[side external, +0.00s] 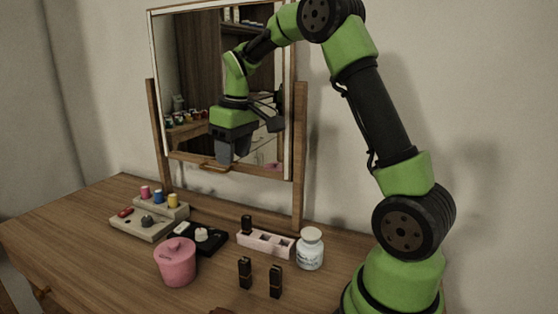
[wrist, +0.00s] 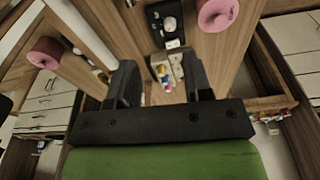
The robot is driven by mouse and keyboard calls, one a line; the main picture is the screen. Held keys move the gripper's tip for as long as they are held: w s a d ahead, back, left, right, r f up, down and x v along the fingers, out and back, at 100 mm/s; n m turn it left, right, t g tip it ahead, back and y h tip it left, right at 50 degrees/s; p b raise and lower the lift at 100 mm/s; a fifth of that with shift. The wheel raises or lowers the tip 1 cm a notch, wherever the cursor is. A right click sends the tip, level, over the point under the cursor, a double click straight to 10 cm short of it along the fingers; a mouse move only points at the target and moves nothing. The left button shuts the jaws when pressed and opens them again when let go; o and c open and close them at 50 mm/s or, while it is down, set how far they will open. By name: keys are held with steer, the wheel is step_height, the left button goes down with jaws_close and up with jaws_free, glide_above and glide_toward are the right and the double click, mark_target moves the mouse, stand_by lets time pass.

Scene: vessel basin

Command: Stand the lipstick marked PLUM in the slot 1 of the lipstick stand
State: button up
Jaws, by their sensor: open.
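Two black lipsticks with thin gold bands stand upright on the dresser top, a left one (side external: 245,272) and a right one (side external: 275,281). I cannot read a PLUM mark on either. The pale pink lipstick stand (side external: 283,249) lies behind them, with a row of square slots. Another dark lipstick (side external: 246,224) stands in its leftmost slot; the other visible slots look empty. Slot numbers are not readable. My gripper (side external: 229,155) is high in front of the mirror, well above the dresser and apart from the lipsticks. In the wrist view its two fingers (wrist: 161,82) are spread with nothing between them.
A white jar (side external: 310,250) stands right of the stand. A pink lidded pot (side external: 176,264) is left of the lipsticks. The mirror (side external: 185,70) rises behind. The front dresser top is mostly clear.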

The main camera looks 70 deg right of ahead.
steer(key=s+a+r+m+t, duration=0.1)
steer(key=s+a+r+t, duration=0.2)
steer(key=s+a+r, duration=0.5)
steer(key=s+a+f+m+t+y, duration=0.1)
steer(key=s+a+m+t+y, duration=0.1)
steer(key=s+a, duration=0.5)
steer(key=s, duration=0.3)
steer(key=shift+s+a+f+t, duration=0.15)
steer(key=shift+s+f+t, duration=0.15)
steer(key=shift+s+f, duration=0.05)
